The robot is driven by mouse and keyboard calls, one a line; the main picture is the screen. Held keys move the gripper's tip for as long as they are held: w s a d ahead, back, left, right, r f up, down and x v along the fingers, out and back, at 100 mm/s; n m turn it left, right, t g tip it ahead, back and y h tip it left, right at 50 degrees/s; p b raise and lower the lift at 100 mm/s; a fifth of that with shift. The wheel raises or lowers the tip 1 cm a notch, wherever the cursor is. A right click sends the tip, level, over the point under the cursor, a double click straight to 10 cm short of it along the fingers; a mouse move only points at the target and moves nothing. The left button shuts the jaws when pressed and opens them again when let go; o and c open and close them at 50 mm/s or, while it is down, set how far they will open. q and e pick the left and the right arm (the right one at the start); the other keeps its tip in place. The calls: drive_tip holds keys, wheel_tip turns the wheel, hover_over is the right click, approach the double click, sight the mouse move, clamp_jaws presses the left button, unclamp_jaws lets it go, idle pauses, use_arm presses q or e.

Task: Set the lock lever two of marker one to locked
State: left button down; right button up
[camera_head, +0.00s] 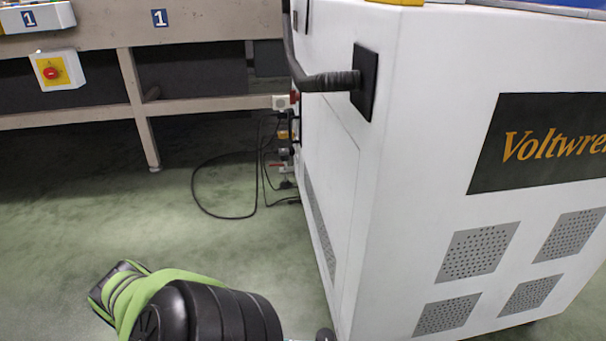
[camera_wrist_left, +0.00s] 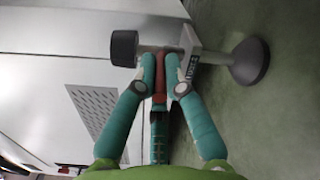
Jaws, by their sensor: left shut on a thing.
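In the left wrist view my left gripper (camera_wrist_left: 160,62) is shut on a narrow red lever (camera_wrist_left: 159,86). The teal fingers press on it from both sides and cover part of it. The lever sits beside a light bracket, between a black caster wheel (camera_wrist_left: 124,48) and a grey round foot (camera_wrist_left: 250,63). A small label on the bracket is too small to read. The lever's exact angle is hard to tell. In the head view only parts of my arm show at the bottom; the left gripper and lever are out of sight.
The white cabinet (camera_head: 430,130) with perforated vents fills the right of the head view. Cables (camera_head: 225,214) lie on the green floor by it. A beige conveyor frame (camera_head: 130,85) marked 1, with a red stop button (camera_head: 50,72), stands behind. Floor at left is clear.

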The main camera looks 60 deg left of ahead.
use_arm(q)
drive_tip(key=shift+s+d, duration=0.1)
drive_tip(key=shift+d, duration=0.1)
drive_tip(key=c, duration=1.6)
unclamp_jaws()
drive_tip(key=shift+a, duration=0.1)
drive_tip(key=v, duration=1.2)
